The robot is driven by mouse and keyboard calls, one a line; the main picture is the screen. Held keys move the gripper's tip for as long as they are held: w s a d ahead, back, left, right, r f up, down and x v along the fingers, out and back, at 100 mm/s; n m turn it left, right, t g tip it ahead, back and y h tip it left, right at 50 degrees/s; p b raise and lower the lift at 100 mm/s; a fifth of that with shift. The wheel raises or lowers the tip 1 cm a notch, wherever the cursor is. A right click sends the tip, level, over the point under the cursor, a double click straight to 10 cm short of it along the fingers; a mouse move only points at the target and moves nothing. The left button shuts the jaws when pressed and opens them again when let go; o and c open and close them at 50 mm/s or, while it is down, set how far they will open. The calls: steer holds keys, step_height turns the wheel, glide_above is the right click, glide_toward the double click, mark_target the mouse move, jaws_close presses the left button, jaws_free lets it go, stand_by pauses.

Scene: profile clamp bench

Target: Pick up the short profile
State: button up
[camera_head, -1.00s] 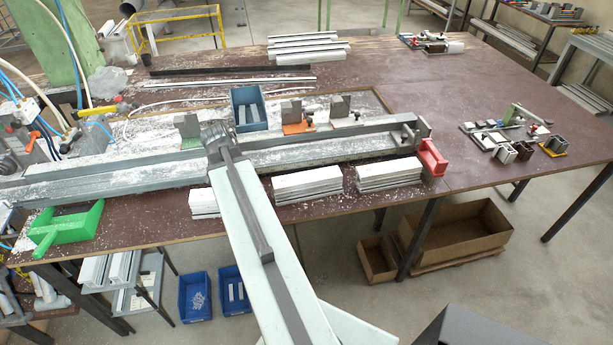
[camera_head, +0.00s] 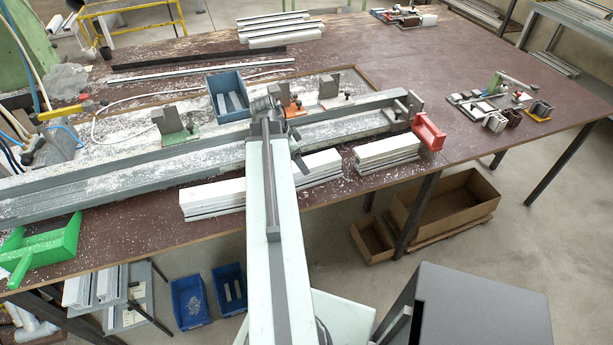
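Which piece is the short profile is not marked. My gripper (camera_head: 270,108) is at the far end of my arm, over the rail, just right of the blue bin and in front of the orange clamp block. I see it mostly from behind, so its fingertips and any gap between them are hidden. No profile shows in it.
The long grey rail (camera_head: 110,175) crosses the bench. Clamp blocks (camera_head: 172,120) stand behind it. White profile stacks (camera_head: 212,198) lie along the front edge, with a red part (camera_head: 428,132) at the rail's right end.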

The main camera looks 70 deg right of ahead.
steer(key=b+x, duration=0.4)
steer(key=x, duration=0.1)
steer(key=shift+s+f+b, duration=0.1)
steer(key=shift+s+b, duration=0.15)
steer(key=shift+b, duration=0.05)
steer(key=shift+c, duration=0.4)
jaws_close()
step_height(320, 180, up, 11)
steer(key=p, duration=1)
steer(key=shift+f+p, duration=0.2)
steer(key=shift+p, duration=0.1)
steer(key=shift+f, duration=0.15)
